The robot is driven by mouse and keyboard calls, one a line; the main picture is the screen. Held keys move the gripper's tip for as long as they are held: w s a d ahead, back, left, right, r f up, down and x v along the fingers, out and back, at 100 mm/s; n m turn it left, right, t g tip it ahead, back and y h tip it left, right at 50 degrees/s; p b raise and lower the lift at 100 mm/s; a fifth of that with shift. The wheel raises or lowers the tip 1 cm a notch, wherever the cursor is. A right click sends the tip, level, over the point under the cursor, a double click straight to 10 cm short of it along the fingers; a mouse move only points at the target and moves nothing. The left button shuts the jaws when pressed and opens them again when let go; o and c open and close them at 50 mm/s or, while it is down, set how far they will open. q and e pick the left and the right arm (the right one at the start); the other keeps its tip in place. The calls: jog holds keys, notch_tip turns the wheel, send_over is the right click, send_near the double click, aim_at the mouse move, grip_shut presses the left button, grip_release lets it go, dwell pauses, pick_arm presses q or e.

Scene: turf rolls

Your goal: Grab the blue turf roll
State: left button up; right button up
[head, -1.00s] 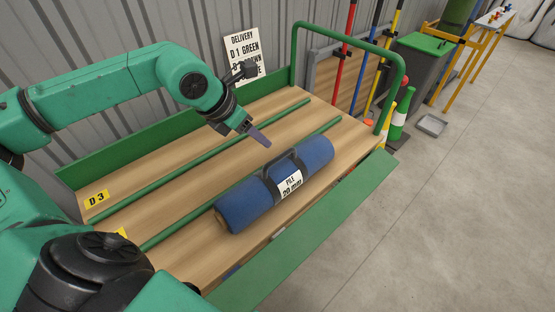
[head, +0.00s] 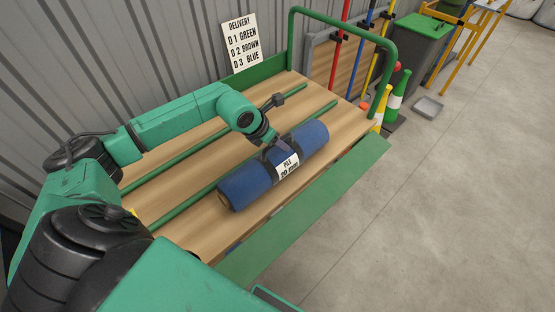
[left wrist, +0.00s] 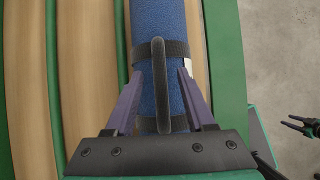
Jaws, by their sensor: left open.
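The blue turf roll (head: 246,186) lies on the wooden deck of the green cart, along its front lane. It has dark straps, a white "PILE 20 mm" label (head: 287,166) and a dark handle, clear in the left wrist view (left wrist: 158,80). My left gripper (head: 283,150) is over the roll's middle. In the left wrist view its two purple fingers (left wrist: 160,76) are apart, one on each side of the handle; I cannot tell whether they touch it. A dark two-pronged shape at the right edge, seemingly my right gripper (left wrist: 290,122), is away from the roll.
Green rails (head: 182,211) divide the deck into lanes; the other lanes look empty. A green hoop handle (head: 349,22) stands at the cart's far end. A sign (head: 242,42) reads D1 green, D2 brown, D3 blue.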

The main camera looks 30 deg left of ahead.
pick_arm(q)
grip_shut()
jog(key=shift+r, duration=0.1)
dwell(1.1)
jog(key=shift+w+r, duration=0.1)
